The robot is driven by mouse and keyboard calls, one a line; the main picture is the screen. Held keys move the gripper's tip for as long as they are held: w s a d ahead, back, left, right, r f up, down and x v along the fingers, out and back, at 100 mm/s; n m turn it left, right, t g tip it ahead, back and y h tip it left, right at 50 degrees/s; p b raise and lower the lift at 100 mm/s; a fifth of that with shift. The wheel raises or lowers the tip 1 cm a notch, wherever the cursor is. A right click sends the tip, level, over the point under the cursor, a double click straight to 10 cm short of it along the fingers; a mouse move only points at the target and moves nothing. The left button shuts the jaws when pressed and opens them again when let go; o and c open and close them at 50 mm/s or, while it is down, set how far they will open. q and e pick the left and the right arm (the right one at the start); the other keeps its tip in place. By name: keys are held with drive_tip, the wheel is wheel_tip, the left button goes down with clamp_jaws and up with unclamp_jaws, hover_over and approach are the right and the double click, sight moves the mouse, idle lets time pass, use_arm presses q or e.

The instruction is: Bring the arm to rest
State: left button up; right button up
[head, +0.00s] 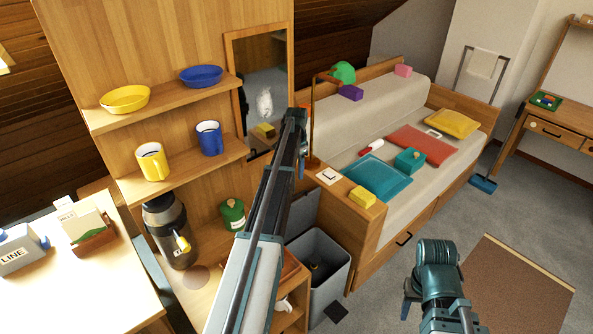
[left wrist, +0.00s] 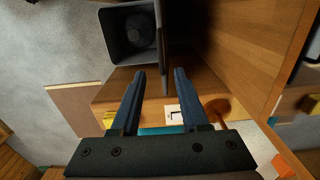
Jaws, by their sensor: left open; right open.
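My left arm reaches up through the middle of the head view, in front of the wooden shelf unit. Its gripper (left wrist: 160,76) shows clearly in the left wrist view: the two blue fingers are apart with nothing between them. Beyond the fingers are a wooden surface with a white switch-like plate (left wrist: 174,112) and a grey bin (left wrist: 118,50). My right arm is at the lower right of the head view, above the floor. Its gripper (head: 410,291) is small and partly hidden behind the teal wrist, and no held object shows there.
The shelf unit (head: 190,85) holds bowls, mugs, a dark flask and a green pot. The open grey bin (head: 323,265) stands right of my left arm. A daybed (head: 400,205) with cushions is behind. A desk (head: 95,290) is at left. Carpet near the brown mat (head: 515,290) is clear.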

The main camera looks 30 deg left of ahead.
idle(0.5)
use_arm(q)
drive_tip(key=s+d, duration=0.7)
drive_tip(key=d, duration=0.4)
drive_tip(key=s+d, duration=0.6)
drive_tip(key=d, duration=0.4)
drive_tip(key=s+d, duration=0.7)
drive_tip(key=d, duration=0.4)
drive_tip(key=s+d+y, duration=0.1)
drive_tip(key=s+d, duration=0.6)
drive_tip(key=s, duration=0.5)
drive_tip(key=shift+s+d+r, duration=0.2)
drive_tip(key=shift+s+r, duration=0.15)
